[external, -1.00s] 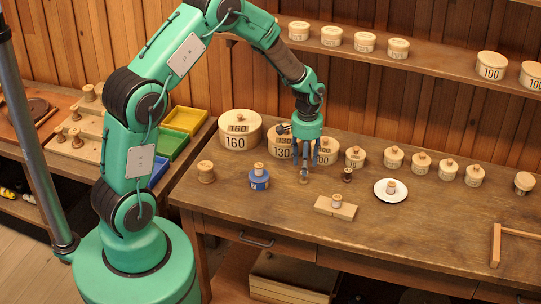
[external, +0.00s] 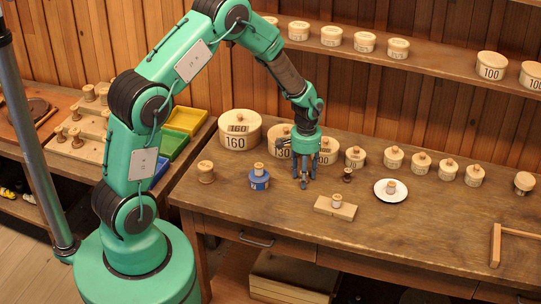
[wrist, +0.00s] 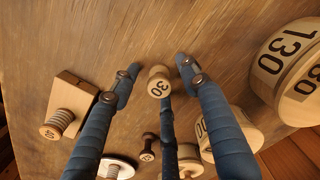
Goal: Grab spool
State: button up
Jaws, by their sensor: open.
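In the wrist view, a small pale wooden spool marked 30 (wrist: 159,82) stands on the table between the spread blue fingers of my gripper (wrist: 157,67). The fingers reach down around it, with gaps visible at left and right. Contact with the third finger, behind it, is unclear. Other spools stand nearby: a dark one (external: 347,175) to the right, one on a wooden block (external: 322,207), one on a white saucer (external: 380,194), and a larger wooden one (external: 206,172) at left.
A blue tin (external: 259,183) with a spool on top stands left of my gripper. Round numbered boxes, including one marked 160 (external: 238,133), line the back close behind it. The front right tabletop is mostly clear.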

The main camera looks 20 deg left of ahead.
dwell(0.4)
jog(key=c, duration=0.9)
jog(key=shift+o, duration=0.2)
jog(key=shift+r, duration=0.15)
jog(key=shift+r, duration=0.5)
jog(key=shift+s+a+r+p, duration=0.1)
jog(key=shift+s+r+p, duration=0.1)
jog(key=shift+r, duration=0.45)
jog(key=shift+s+a+r+p, duration=0.1)
jog(key=shift+s+r+p, duration=0.1)
jog(key=shift+r, duration=0.4)
jog(key=s+a, duration=0.2)
jog(key=s, duration=0.2)
jog(key=s+a+r, duration=0.1)
jog(key=s+a, duration=0.1)
jog(key=s, duration=0.3)
jog(key=s+a+p, duration=0.1)
jog(key=s+a, duration=0.1)
jog(key=s, duration=0.2)
jog(key=shift+s+a+r, duration=0.15)
jog(key=shift+s+a, duration=0.05)
jog(key=shift+s, duration=0.15)
